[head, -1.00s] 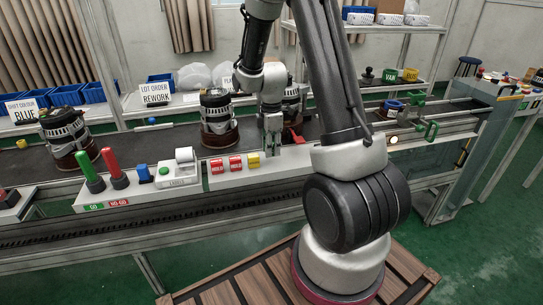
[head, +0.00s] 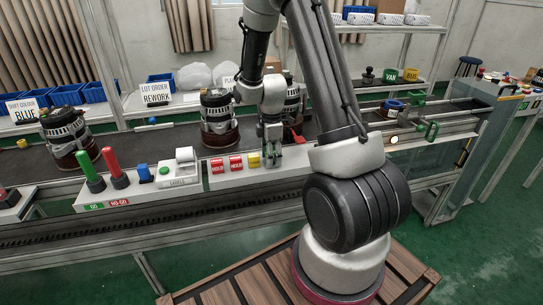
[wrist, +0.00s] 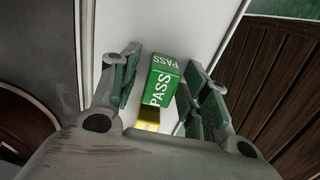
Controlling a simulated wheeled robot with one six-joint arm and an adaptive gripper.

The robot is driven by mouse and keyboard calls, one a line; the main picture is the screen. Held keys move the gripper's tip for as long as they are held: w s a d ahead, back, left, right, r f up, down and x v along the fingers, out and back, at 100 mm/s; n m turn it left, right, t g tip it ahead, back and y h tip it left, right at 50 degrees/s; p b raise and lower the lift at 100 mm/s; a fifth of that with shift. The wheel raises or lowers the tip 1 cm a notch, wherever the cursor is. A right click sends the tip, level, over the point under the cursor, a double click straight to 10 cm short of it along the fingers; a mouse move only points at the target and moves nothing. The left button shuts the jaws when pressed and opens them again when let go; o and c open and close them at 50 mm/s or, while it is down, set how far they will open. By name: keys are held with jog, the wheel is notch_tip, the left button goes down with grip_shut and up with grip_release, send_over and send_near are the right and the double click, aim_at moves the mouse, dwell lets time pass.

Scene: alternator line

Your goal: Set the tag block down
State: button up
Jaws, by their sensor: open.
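The green tag block with white PASS lettering (wrist: 162,84) sits on the white ledge in the wrist view, between my two fingers. My gripper (wrist: 166,90) is open, with a finger on each side of the block and gaps beside it. In the head view my gripper (head: 272,160) is low over the white tag ledge (head: 222,181), and the green block is hard to tell from the fingers there. A yellow tag block (head: 253,160) stands just left of the gripper; it also shows beside the green block in the wrist view (wrist: 148,118).
Two red HOLD blocks (head: 226,164) stand left of the yellow one. An alternator (head: 218,118) stands on the conveyor behind, and another is partly hidden by my arm. Green and red GO and NO-GO handles (head: 103,170) are further left. The ledge right of my gripper looks clear.

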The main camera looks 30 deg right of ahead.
jog(key=s+a+r+m+t, duration=0.1)
jog(key=s+r+m, duration=0.25)
jog(key=r, duration=1.65)
jog(key=s+a+r+m+t, duration=0.1)
jog(key=s+r+m, duration=0.3)
jog(key=s, duration=0.6)
jog(key=s+a+r+m+t, duration=0.2)
jog(key=s+r+m, duration=0.2)
jog(key=s+m, duration=0.3)
jog(key=s, duration=0.3)
jog(key=shift+a+r, duration=0.25)
jog(key=shift+r, duration=0.1)
